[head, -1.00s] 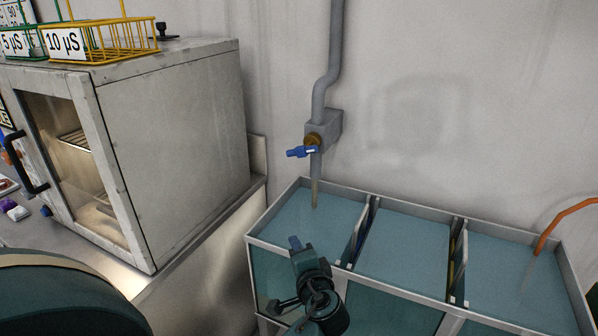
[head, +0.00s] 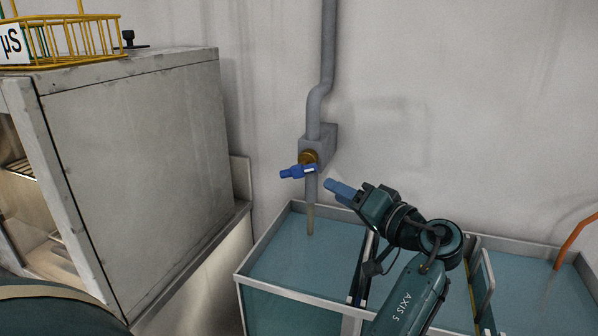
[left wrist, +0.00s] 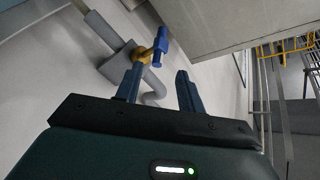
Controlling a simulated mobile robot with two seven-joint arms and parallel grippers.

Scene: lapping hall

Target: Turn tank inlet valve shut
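The tank inlet valve has a blue lever handle (head: 292,172) on a brass stem (head: 308,157), mounted on the grey wall pipe (head: 314,125). The handle lies roughly crosswise to the pipe, its end toward the left. My left gripper (head: 336,188) is a little right of and below the handle, apart from it. In the left wrist view the two fingers of the left gripper (left wrist: 159,70) are spread with nothing between them. The blue handle (left wrist: 160,46) and brass stem (left wrist: 145,55) show beyond the fingertips. My right gripper is not in view.
The divided tank (head: 262,282) with bluish liquid stands below the pipe, its outlet over the left compartment. A grey oven-like cabinet (head: 140,170) stands at left with a yellow wire basket (head: 75,50) on top. An orange hose (head: 575,235) enters at right.

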